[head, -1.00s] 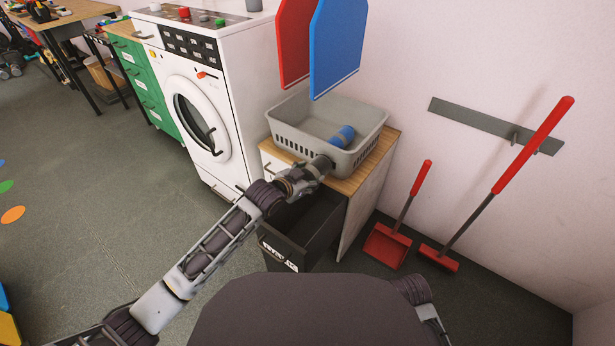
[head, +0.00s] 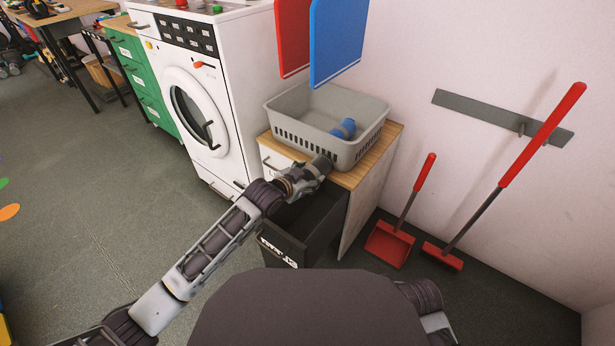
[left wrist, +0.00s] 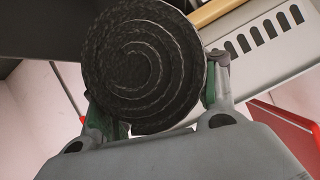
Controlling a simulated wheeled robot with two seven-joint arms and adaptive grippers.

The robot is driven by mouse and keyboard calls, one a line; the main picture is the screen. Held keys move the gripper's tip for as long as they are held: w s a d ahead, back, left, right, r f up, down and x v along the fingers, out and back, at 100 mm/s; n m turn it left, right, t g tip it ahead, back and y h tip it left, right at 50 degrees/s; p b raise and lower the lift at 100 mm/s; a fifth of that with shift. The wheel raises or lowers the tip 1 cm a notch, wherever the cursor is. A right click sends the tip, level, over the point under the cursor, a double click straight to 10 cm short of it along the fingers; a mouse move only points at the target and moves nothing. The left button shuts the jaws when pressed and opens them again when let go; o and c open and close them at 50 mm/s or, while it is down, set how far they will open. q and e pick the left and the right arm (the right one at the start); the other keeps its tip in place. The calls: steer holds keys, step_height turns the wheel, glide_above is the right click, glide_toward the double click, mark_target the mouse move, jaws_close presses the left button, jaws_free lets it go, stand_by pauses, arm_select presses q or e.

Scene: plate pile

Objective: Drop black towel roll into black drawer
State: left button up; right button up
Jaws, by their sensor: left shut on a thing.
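The black towel roll (left wrist: 145,65) fills the middle of the left wrist view, its spiral end facing the camera. My left gripper (left wrist: 155,105) is shut on it, with a finger on each side. In the head view the dark roll (head: 322,164) shows at the tip of my left gripper (head: 310,172), beside the basket and above the drawer. The black drawer (head: 295,250) is pulled open below the wooden top, and the part of its inside that shows looks dark and empty. My right gripper is not in view.
A grey basket (head: 285,136) with a blue roll (head: 343,129) in it stands on the wooden top (head: 385,150). A white washing machine (head: 225,100) is at the left. A red dustpan (head: 388,245) and a red broom (head: 443,256) lean at the right.

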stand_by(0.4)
arm_select(q)
steer(key=o, duration=1.2)
steer(key=shift+f, duration=0.1)
steer(key=shift+s, duration=0.1)
steer(key=v, duration=1.2)
steer(key=shift+a, duration=0.1)
stand_by(0.3)
